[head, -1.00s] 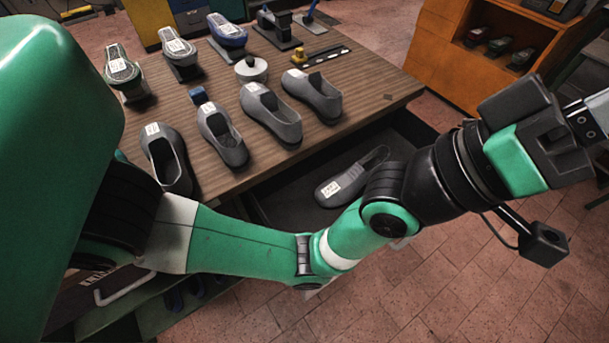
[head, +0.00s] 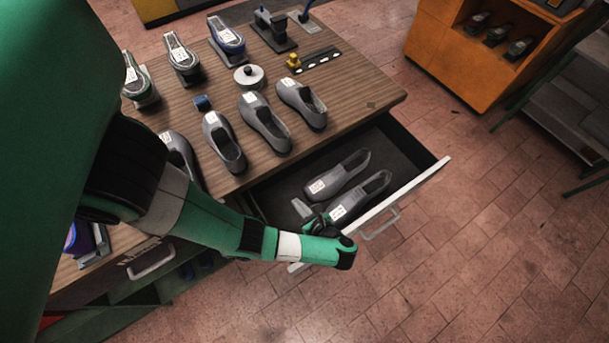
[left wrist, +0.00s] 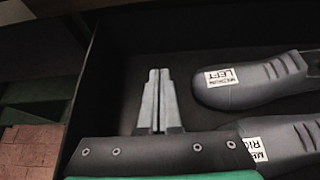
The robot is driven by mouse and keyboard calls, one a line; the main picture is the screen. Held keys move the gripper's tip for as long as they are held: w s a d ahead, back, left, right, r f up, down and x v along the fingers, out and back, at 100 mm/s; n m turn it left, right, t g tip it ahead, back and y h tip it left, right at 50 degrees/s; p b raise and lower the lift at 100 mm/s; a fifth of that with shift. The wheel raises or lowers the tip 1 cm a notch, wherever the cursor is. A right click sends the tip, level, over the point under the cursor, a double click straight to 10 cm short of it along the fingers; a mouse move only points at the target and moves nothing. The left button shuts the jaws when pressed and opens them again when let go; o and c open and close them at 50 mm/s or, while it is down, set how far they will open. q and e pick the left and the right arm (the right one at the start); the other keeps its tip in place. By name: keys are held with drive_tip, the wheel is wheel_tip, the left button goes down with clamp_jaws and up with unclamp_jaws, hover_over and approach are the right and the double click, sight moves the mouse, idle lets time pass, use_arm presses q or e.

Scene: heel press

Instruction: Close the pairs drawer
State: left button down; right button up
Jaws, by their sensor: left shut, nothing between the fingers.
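The pairs drawer (head: 424,179) stands pulled out from the wooden bench, with a pale front edge and a bar handle (head: 382,224). Two grey shoes lie side by side in it: one labelled LEFT (head: 342,175), which also shows in the left wrist view (left wrist: 255,88), and one nearer the front (head: 366,193), its label partly cut off in the left wrist view (left wrist: 285,140). My left gripper (head: 299,206) is shut and empty over the drawer's dark floor, left of the shoes; its fingers show in the left wrist view (left wrist: 158,74). My right gripper is out of view.
The bench top (head: 350,85) carries several grey shoes, lasts and a round white-lidded pot (head: 249,76). An orange cabinet (head: 440,55) stands at the back right. Another handle (head: 152,262) is at the lower left. The tiled floor (head: 470,230) before the drawer is clear.

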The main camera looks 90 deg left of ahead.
sight(276, 176)
use_arm(q)
drive_tip(key=b+x, duration=0.4)
drive_tip(key=f+b+x, duration=0.1)
drive_tip(key=b+x, duration=0.3)
drive_tip(key=b, duration=0.1)
drive_tip(key=shift+w+d, duration=0.2)
drive_tip(key=s+a, duration=0.1)
drive_tip(key=a, duration=0.2)
drive_tip(key=s+a, duration=0.1)
drive_tip(key=shift+s+a+p, duration=0.3)
drive_tip(key=shift+a, duration=0.05)
drive_tip(key=shift+s+a, duration=0.2)
drive_tip(key=shift+a, duration=0.2)
